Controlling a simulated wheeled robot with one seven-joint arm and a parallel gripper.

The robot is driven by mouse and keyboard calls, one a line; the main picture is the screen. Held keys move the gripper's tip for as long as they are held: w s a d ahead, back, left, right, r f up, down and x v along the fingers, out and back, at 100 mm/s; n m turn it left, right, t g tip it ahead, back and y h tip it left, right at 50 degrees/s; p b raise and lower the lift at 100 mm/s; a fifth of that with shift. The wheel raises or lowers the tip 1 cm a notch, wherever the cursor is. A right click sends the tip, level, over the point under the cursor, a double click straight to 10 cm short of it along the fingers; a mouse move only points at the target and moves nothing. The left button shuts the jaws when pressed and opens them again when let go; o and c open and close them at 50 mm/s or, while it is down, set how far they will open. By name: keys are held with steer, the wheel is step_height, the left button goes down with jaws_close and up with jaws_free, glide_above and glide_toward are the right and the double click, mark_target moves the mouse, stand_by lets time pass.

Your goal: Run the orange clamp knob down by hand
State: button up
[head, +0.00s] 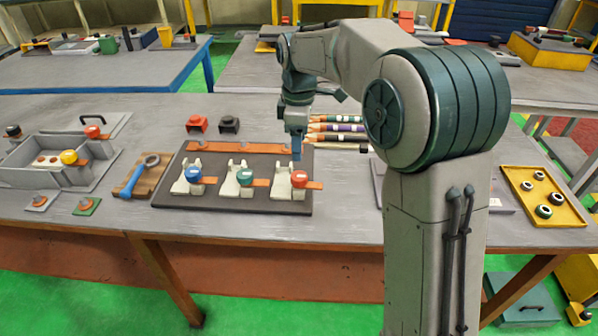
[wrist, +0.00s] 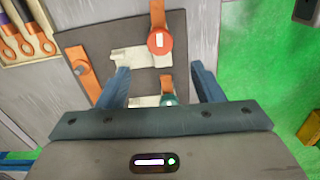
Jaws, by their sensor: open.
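The orange clamp knob (head: 299,179) sits on the rightmost white clamp of a dark base plate (head: 235,201). It also shows in the wrist view (wrist: 160,42), round with a white mark on top, just beyond my fingertips. My gripper (head: 297,154) points down above the right end of the plate, a little above and behind the orange knob in the head view. In the wrist view my gripper (wrist: 160,68) has its two blue fingers wide apart with nothing held. A teal knob (head: 244,177) shows partly between the finger bases in the wrist view (wrist: 168,99).
A blue knob (head: 192,177) is on the left clamp. An orange bar (head: 235,148) runs along the plate's back. The table strip before the plate is clear.

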mark_target(299, 176)
step_height(299, 176, down, 10)
steer(key=shift+f, duration=0.1)
stand_by(0.4)
steer(key=c, duration=1)
